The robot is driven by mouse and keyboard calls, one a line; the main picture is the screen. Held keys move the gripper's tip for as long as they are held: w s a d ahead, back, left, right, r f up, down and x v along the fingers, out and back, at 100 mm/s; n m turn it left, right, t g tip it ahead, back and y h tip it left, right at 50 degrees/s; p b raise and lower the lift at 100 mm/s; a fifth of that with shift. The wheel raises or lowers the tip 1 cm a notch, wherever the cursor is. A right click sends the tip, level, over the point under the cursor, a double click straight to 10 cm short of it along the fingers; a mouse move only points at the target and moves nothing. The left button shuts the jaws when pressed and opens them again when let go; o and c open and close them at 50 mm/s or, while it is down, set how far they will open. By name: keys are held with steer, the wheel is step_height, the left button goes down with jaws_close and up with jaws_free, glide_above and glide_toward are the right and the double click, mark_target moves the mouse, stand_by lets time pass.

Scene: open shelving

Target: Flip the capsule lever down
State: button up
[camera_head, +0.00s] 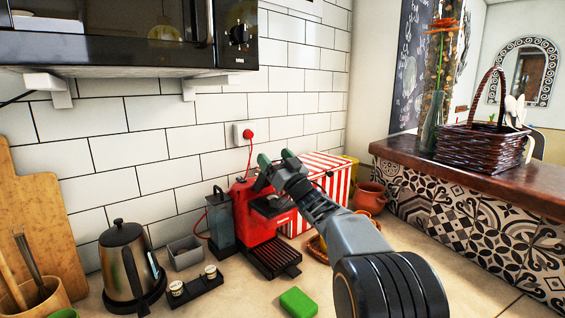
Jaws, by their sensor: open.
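A red coffee machine (257,229) with a black drip tray (273,258) and a dark water tank (219,222) stands on the counter against the tiled wall. My gripper (274,160) is at the top of the machine, its fingers apart and empty as far as I can see. My arm comes in from the lower right and covers part of the machine's top and right side. The capsule lever cannot be made out clearly; it is small and partly hidden by my gripper. I cannot tell whether the gripper touches it.
A red-and-white striped box (312,182) stands right behind the machine. A kettle (126,262), a grey bin (185,253) and a small black holder (194,288) stand to the left. A green sponge (298,303) lies in front. A microwave (150,38) hangs above left.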

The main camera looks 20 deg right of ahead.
steer(key=s+d+b, duration=0.1)
steer(key=s+d, duration=0.4)
steer(key=s, duration=0.7)
steer(key=shift+f+b, duration=0.3)
steer(key=shift+b, duration=0.05)
steer(key=shift+w, duration=0.1)
